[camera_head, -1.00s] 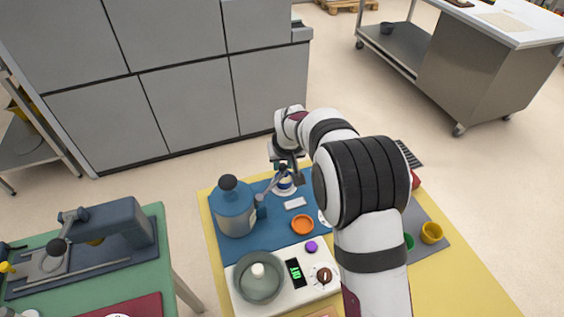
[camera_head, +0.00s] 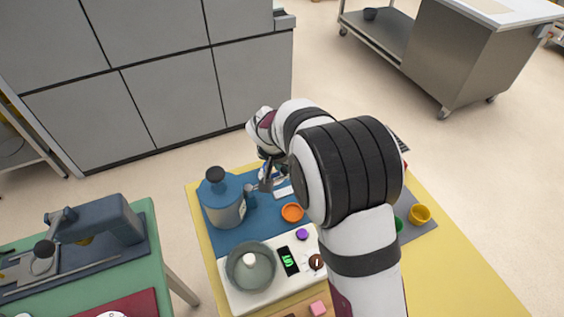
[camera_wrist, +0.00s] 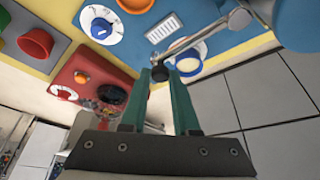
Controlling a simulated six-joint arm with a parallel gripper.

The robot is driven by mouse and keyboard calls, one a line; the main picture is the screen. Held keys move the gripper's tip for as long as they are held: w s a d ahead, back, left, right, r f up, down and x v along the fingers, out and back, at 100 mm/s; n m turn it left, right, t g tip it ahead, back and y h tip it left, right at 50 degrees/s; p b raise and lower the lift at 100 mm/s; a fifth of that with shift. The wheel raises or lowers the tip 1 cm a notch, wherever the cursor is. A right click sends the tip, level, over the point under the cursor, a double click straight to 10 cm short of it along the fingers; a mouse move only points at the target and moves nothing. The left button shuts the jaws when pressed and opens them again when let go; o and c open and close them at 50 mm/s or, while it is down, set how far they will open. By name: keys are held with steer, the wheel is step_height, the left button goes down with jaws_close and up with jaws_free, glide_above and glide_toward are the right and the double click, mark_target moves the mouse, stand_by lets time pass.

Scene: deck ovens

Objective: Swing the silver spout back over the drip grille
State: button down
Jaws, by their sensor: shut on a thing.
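The silver spout (camera_wrist: 205,36) comes off the blue canister (camera_wrist: 302,22) and ends in a black tip (camera_wrist: 160,73). My gripper (camera_wrist: 160,78), with teal fingers, is shut on that tip. The white drip grille (camera_wrist: 164,28) lies on the blue mat, to one side of the spout; the tip is apart from it. My wrist partly hides the spout there.
An orange bowl (camera_head: 292,212) and a white scale (camera_head: 240,294) with a glass pot lie nearer me. A red unit (camera_wrist: 92,84) with knobs is beside the blue mat (camera_wrist: 215,14).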

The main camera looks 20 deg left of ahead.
steer(key=shift+s, duration=0.1)
stand_by(0.4)
steer(key=c, duration=0.7)
jaws_free()
steer(key=shift+o, duration=0.2)
steer(key=shift+r, duration=0.1)
steer(key=v, duration=1.5)
steer(key=shift+r, duration=0.3)
steer(key=shift+s+d, duration=0.1)
